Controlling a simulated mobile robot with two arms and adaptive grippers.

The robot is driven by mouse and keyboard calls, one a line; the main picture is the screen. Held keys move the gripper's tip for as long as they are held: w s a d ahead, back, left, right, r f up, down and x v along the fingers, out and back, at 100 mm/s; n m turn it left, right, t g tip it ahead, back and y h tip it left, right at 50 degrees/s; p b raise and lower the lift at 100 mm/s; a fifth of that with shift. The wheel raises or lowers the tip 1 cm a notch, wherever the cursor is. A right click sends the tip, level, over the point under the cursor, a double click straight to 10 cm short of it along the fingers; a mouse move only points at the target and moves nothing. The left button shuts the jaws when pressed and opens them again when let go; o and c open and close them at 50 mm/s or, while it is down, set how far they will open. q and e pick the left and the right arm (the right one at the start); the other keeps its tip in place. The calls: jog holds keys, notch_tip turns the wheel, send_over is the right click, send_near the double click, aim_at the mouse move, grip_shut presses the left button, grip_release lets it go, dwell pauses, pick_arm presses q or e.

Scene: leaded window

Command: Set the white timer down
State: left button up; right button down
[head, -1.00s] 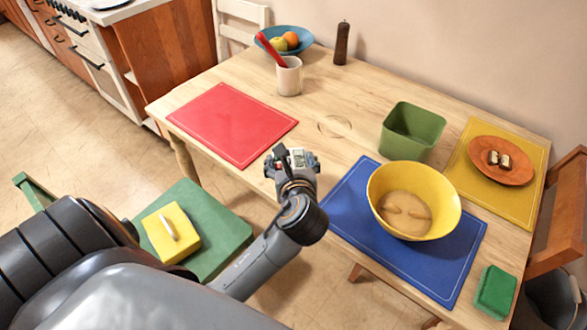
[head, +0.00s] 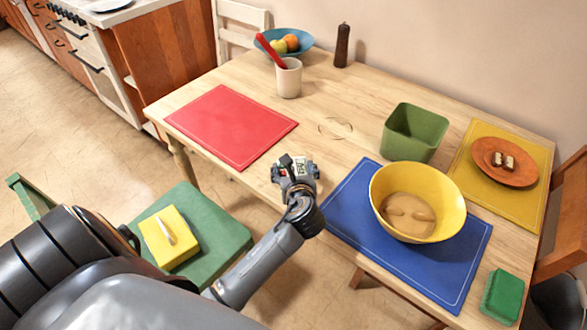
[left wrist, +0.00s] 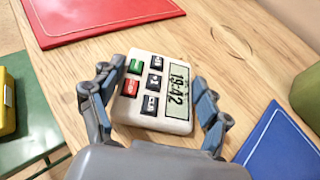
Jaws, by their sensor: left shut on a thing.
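The white timer (left wrist: 157,92) shows in the left wrist view between the fingers of my left gripper (left wrist: 153,105). It has a display reading 19:42 and several dark, green and red buttons. My left gripper (head: 294,168) is shut on it, over the front edge of the wooden table in the head view, between the red mat and the blue mat. The timer is partly hidden by the gripper in the head view (head: 299,166). I cannot tell whether it touches the tabletop. My right gripper is not in view.
The red mat (head: 231,125) lies left of the gripper, the blue mat (head: 345,215) right, with a yellow bowl (head: 448,200) on it. A green bin (head: 412,133) and a white cup (head: 288,80) stand farther back. Bare wood (head: 335,150) lies just beyond the gripper.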

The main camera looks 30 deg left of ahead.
pick_arm(q)
jog(key=o, duration=1.2)
jog(key=shift+f, duration=0.1)
jog(key=shift+s+d+r, duration=0.15)
jog(key=shift+s+r, duration=0.05)
jog(key=shift+r, duration=0.05)
jog(key=p+v, duration=0.1)
jog(key=v, duration=1)
jog(key=shift+s+d+r, duration=0.15)
